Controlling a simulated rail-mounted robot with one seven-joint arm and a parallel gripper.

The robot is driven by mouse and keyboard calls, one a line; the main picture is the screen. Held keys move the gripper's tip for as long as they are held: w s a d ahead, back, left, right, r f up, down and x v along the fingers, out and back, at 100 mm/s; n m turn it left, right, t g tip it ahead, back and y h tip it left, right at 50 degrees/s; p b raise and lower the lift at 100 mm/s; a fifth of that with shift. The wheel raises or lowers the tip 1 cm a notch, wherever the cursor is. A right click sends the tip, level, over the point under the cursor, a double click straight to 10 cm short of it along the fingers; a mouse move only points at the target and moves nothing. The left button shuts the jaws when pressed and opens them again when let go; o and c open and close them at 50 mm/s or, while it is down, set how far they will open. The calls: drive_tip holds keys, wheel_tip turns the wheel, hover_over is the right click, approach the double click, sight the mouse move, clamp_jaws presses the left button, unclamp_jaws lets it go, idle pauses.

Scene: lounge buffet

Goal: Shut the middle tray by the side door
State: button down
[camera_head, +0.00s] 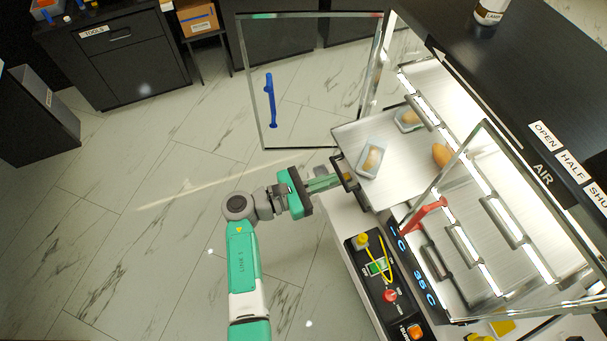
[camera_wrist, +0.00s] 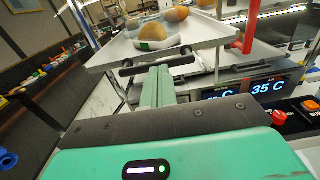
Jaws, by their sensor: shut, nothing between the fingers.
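A metal tray (camera_head: 405,178) sticks out of the lit cabinet through the side with the blue-handled glass door (camera_head: 312,85), which stands open. The tray carries two clear boxes with food and a loose orange-brown item. Its dark handle (camera_head: 347,180) is on the outer edge; the handle also shows in the wrist view (camera_wrist: 157,64). My gripper (camera_head: 332,181) is shut and empty, its fingertips at the handle. In the wrist view my gripper (camera_wrist: 158,72) points at the handle's middle; I cannot tell whether they touch.
A second glass door with a red handle (camera_head: 424,213) stands right of the tray, over more racks. A control panel (camera_head: 385,290) with buttons and a yellow cable sits below. OPEN, HALF and SHUT labels (camera_head: 570,165) mark the cabinet top.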

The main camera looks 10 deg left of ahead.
sight(354, 171)
drive_tip(key=shift+b+x, duration=0.9)
drive_tip(key=shift+x, duration=3.35)
drive_tip(key=shift+b+x, duration=0.8)
drive_tip(key=shift+x, duration=1.6)
drive_tip(key=shift+w+d, duration=0.1)
drive_tip(key=shift+b+x, duration=0.8)
drive_tip(key=shift+x, duration=0.6)
drive_tip(key=shift+s+a+r+p, duration=0.2)
drive_tip(key=shift+s+a+p, duration=0.1)
drive_tip(key=shift+a+p, duration=0.2)
drive_tip(key=p+v, duration=0.3)
drive_tip(key=v, duration=0.5)
drive_tip(key=shift+f, duration=0.2)
